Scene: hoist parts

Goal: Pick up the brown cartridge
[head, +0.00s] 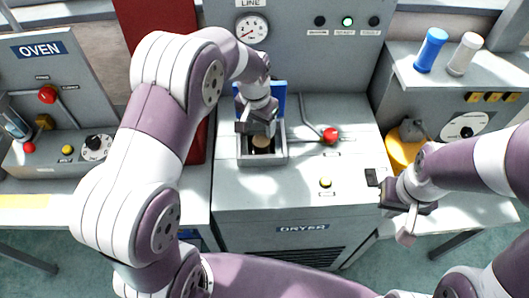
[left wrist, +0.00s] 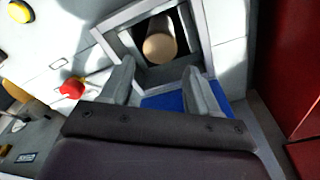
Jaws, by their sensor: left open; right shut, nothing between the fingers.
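The brown cartridge (head: 261,144) sits in the square opening of the dryer (head: 280,215), with its round tan end showing. It also shows in the left wrist view (left wrist: 159,46), inside the dark opening; its lower part is hidden. My left gripper (head: 258,124) is above the opening, open, with its fingers (left wrist: 160,68) apart on the near side of the cartridge in the wrist view and not closed on it. My right gripper (head: 407,222) is shut and empty, off to the right by the dryer's right edge.
A blue lid (head: 278,95) stands raised behind the opening. A red-knobbed lever (head: 330,135) and a yellow button (head: 326,183) are to its right. A blue cylinder (head: 431,50) and a white cylinder (head: 465,54) stand on the right machine. The oven (head: 50,85) is at left.

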